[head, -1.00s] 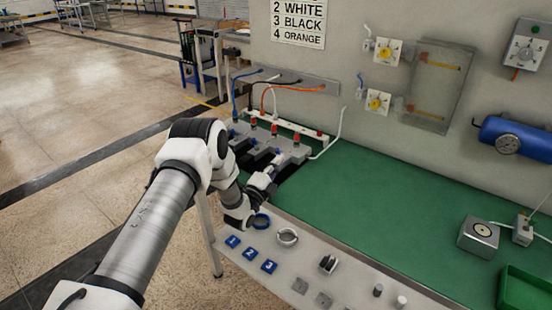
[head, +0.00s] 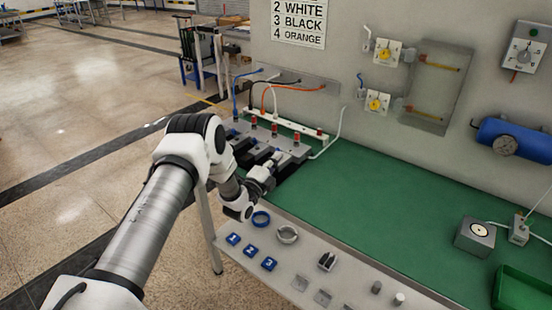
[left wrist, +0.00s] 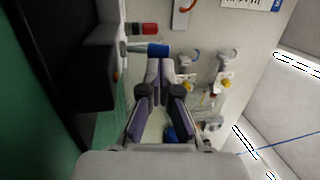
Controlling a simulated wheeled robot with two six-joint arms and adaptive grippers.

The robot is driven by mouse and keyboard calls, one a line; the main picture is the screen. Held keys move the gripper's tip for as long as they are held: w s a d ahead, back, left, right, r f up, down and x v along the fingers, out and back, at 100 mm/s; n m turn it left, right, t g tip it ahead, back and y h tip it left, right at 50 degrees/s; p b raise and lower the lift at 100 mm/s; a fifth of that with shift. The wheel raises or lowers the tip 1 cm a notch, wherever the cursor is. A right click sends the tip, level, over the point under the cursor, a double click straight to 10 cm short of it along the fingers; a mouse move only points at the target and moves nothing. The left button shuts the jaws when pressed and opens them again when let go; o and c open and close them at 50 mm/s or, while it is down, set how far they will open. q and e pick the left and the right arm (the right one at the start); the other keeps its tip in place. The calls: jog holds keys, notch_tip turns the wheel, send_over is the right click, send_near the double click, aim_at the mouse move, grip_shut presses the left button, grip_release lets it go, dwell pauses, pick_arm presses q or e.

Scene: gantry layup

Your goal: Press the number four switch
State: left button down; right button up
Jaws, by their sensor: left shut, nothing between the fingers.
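The sign (head: 298,22) on the back wall reads 2 WHITE, 3 BLACK, 4 ORANGE; its top line is cut off. An orange cable (head: 300,90) runs from the wall panel down to the white strip (head: 290,128) behind the grey switch blocks (head: 284,153). Several red caps, one a red cap (head: 296,140), stand along the blocks; I cannot read numbers on them. My left gripper (head: 269,165) is shut and empty, close to the front of the blocks; contact is unclear. In the left wrist view its fingertips (left wrist: 161,62) lie just below a blue cylinder (left wrist: 158,50) and near a red one (left wrist: 147,29).
The green bench top (head: 370,200) is clear in the middle.

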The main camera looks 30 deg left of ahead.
pick_arm(q)
jog(key=shift+w+r+g+p, duration=0.3)
jog(key=shift+r+g+p, duration=0.25)
jog(key=shift+g+p, duration=0.7)
jog(key=shift+w+r+g+p, duration=0.3)
jog(key=shift+r+g+p, duration=0.3)
jog(key=shift+p, duration=1.25)
jog(key=shift+w+m+g+p, duration=0.3)
jog(key=shift+g+p, duration=0.25)
jog(key=shift+g, duration=0.2)
jog(key=shift+w+f+g, duration=0.1)
jog(key=shift+g, duration=0.2)
jog(key=shift+f, duration=0.2)
jog(key=shift+r, duration=0.1)
jog(key=shift+r+p, duration=0.7)
jog(key=shift+r, duration=0.1)
jog(key=shift+d+f, duration=0.1)
